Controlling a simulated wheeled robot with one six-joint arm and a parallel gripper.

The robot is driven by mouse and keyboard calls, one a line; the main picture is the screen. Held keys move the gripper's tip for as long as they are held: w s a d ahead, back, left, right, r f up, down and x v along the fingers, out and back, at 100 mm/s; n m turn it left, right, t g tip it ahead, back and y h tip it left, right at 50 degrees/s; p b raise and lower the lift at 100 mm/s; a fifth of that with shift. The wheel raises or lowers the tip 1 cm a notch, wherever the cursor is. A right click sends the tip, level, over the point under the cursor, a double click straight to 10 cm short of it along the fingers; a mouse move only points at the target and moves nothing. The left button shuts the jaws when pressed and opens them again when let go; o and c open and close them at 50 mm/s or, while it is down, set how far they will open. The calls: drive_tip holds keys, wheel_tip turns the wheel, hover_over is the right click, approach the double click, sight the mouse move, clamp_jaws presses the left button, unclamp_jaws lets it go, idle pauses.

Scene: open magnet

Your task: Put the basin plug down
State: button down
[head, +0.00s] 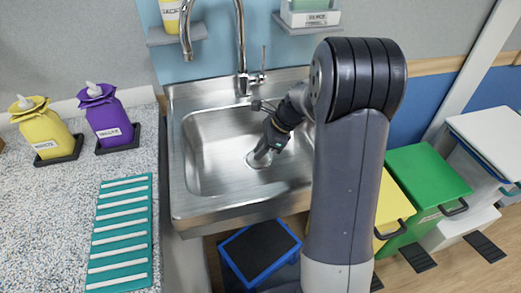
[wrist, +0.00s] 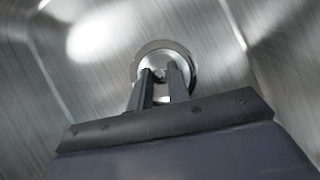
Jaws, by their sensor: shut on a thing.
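The basin is a steel sink (head: 205,162) with its drain at the bottom. My gripper (head: 262,157) reaches down into it, its fingertips at the drain. In the wrist view my gripper (wrist: 161,78) has its two fingers close together over a round metal piece at the drain (wrist: 150,52). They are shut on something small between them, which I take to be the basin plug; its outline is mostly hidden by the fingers. I cannot tell whether the plug touches the drain seat.
A tall tap (head: 241,50) stands behind the sink. The rest of the basin floor looks clear.

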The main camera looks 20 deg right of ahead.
drive_tip(key=shift+f, duration=0.1)
drive_tip(key=c, duration=1.3)
unclamp_jaws()
drive_tip(key=shift+c, duration=0.2)
drive_tip(key=p+v, duration=0.1)
drive_tip(key=v, duration=1.1)
